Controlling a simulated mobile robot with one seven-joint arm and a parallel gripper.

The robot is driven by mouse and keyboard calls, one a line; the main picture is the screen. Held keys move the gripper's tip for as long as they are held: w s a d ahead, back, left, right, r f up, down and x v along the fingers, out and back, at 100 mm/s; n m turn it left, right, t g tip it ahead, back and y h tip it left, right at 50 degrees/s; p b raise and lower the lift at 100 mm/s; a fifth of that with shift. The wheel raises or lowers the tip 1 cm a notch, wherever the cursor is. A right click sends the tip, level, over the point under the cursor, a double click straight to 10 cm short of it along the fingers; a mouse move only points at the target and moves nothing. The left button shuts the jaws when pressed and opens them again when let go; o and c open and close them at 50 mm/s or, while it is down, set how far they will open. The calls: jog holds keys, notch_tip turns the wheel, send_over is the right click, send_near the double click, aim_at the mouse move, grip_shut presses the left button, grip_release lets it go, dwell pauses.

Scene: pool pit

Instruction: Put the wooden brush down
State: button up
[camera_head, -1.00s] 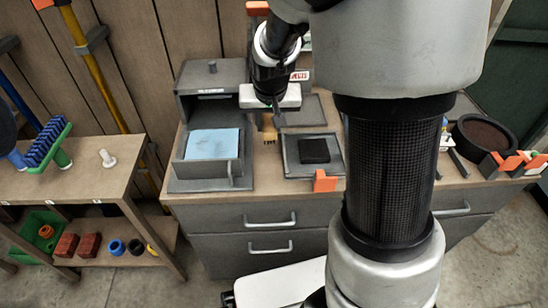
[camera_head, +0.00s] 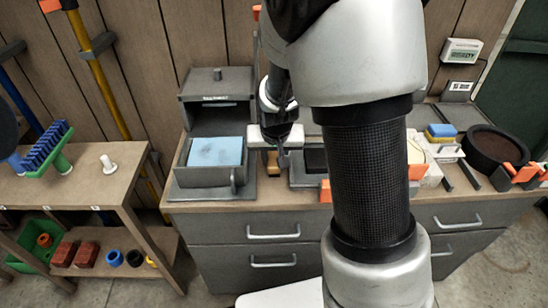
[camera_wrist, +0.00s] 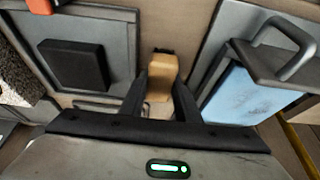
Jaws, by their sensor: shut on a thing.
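The wooden brush (camera_head: 272,163) is a small light-wood piece with a dark end, held below my gripper (camera_head: 280,152). In the wrist view the brush (camera_wrist: 160,78) sits between the two dark fingers of my gripper (camera_wrist: 161,88), which are shut on it. It is over the bare strip of bench between the grey box and the grey tray. I cannot tell whether it touches the bench top. My arm hides part of the bench behind and to the right.
Left of the brush is a grey box (camera_head: 250,187) with an open drawer holding a blue pad (camera_head: 215,151). Right is a grey tray (camera_head: 298,178) with a black block (camera_head: 315,160). A round dark pan (camera_head: 493,148) and blue and yellow sponges (camera_head: 441,131) stand at right.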

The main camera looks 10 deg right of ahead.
jog(key=o, duration=0.7)
jog(key=shift+f, duration=0.15)
jog(key=shift+c, duration=0.2)
jog(key=shift+r+p, duration=0.3)
jog(key=shift+r, duration=0.2)
jog(key=s+r+n+t+p, duration=0.1)
jog(key=s+r+n+p, duration=0.1)
jog(key=s+r, duration=2.1)
jog(key=shift+r+y+p, duration=0.4)
jog(key=shift+r+p, duration=0.5)
jog(key=shift+r, duration=0.05)
jog(key=shift+r, duration=0.1)
